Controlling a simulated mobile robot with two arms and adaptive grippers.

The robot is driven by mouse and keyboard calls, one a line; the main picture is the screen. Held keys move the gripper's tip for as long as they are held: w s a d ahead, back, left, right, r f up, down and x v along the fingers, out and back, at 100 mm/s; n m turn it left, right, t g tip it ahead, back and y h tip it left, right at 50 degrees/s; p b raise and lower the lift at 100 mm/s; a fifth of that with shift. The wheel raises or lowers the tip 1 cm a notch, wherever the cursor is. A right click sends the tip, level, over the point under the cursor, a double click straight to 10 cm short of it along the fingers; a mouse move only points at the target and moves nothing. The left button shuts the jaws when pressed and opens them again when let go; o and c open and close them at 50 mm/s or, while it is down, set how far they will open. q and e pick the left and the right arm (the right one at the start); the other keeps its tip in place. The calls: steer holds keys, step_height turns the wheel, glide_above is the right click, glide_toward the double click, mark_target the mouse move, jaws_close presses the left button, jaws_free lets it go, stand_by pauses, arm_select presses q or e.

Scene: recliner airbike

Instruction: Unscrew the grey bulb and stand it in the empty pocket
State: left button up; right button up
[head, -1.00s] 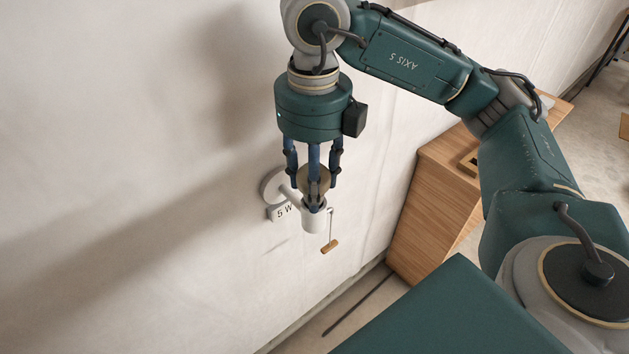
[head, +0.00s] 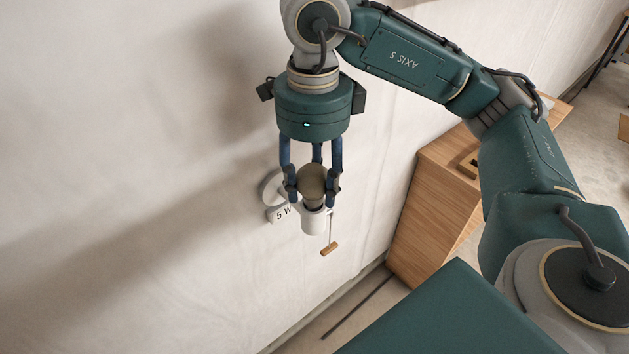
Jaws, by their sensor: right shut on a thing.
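The grey bulb (head: 312,181) stands upright in the white socket of the wall lamp (head: 313,222). My right gripper (head: 312,188) points down over it, with its fingers shut around the bulb's glass. The bulb's neck goes down into the socket; how far it is screwed in cannot be told. On the wooden cabinet at the right, part of a small wooden holder with a dark opening (head: 469,164) shows; my arm hides the rest, and I cannot tell if a pocket there is empty. My left gripper is not in view.
The lamp sits on a round wall mount with a "5 W" label (head: 284,213). A pull cord with a wooden handle (head: 330,249) hangs beside the socket. The wooden cabinet (head: 430,205) stands against the wall. The wall left of the lamp is bare.

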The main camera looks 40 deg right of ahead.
mark_target(313, 169)
steer(key=n, duration=0.6)
steer(key=shift+s+a+f+n, duration=0.1)
steer(key=shift+n, duration=0.2)
steer(key=o, duration=1)
steer(key=shift+o, duration=0.2)
steer(key=shift+a, duration=0.1)
steer(key=shift+r+p, duration=1.6)
steer(key=shift+r, duration=0.35)
steer(key=shift+f, duration=0.1)
